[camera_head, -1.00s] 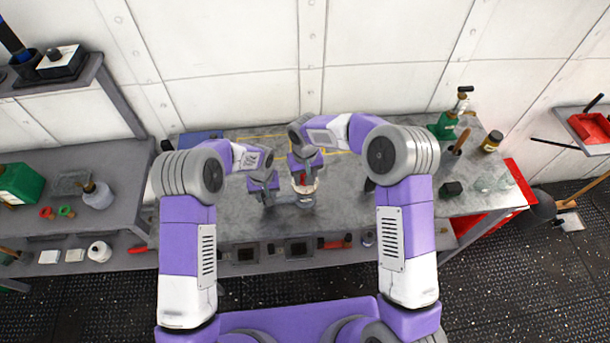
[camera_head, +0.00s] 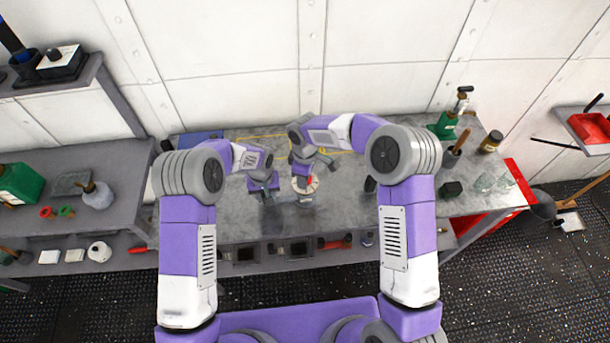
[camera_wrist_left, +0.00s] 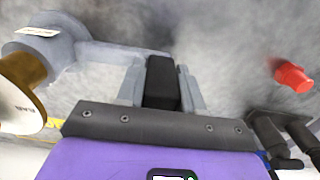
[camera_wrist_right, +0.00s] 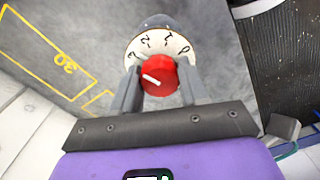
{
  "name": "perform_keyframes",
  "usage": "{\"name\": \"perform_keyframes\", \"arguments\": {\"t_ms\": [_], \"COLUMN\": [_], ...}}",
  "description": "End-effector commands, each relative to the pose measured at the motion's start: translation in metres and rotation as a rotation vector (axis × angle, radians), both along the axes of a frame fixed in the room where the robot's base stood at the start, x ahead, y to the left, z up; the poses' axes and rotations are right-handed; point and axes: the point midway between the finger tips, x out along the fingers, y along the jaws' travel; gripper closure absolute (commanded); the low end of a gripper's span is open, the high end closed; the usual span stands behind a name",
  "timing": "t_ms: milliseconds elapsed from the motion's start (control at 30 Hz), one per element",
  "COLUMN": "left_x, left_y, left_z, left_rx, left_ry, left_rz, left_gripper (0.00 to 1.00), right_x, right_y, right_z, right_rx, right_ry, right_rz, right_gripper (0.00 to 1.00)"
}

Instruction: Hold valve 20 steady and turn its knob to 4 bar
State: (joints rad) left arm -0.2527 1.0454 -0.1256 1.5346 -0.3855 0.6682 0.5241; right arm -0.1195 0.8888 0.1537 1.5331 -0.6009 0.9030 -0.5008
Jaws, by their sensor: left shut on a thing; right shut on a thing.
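Valve 20 is a grey metal valve with a side pipe, a brass neck and a white dial. In the left wrist view, my left gripper (camera_wrist_left: 160,82) is shut on the side pipe of the grey valve body (camera_wrist_left: 62,38). The white dial (camera_wrist_left: 18,108) is at the left edge. In the right wrist view, my right gripper (camera_wrist_right: 157,88) is shut on the red knob (camera_wrist_right: 160,78), one finger each side. The knob's white mark points left and slightly up, on the dial (camera_wrist_right: 165,43); the number there is hidden or unclear. In the head view both grippers (camera_head: 268,190) (camera_head: 302,180) meet over the bench.
The grey bench (camera_head: 235,225) has yellow painted outlines (camera_wrist_right: 38,50), one numbered 30. A small red piece (camera_wrist_left: 291,76) lies right of the left gripper. Free bench lies right of the valve.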

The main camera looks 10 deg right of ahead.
Motion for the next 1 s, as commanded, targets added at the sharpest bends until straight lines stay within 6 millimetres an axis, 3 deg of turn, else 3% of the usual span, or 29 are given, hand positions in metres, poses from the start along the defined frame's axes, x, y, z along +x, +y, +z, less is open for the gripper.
{"name": "perform_keyframes", "arguments": {"t_ms": [600,1000], "left_x": [0.0003,0.0002], "left_y": [0.0004,0.0005], "left_z": [0.0,0.0], "left_rx": [0.0,0.001], "left_ry": [-0.001,0.0], "left_rz": [0.0,0.0], "left_gripper": [1.0,1.0], "right_x": [0.0001,0.0003], "right_y": [-0.0003,-0.0003], "right_z": [0.0004,0.0003], "right_rx": [-0.001,0.0], "right_ry": [0.0,0.0], "right_rz": [0.575,0.82], "right_gripper": [0.86,0.86]}}
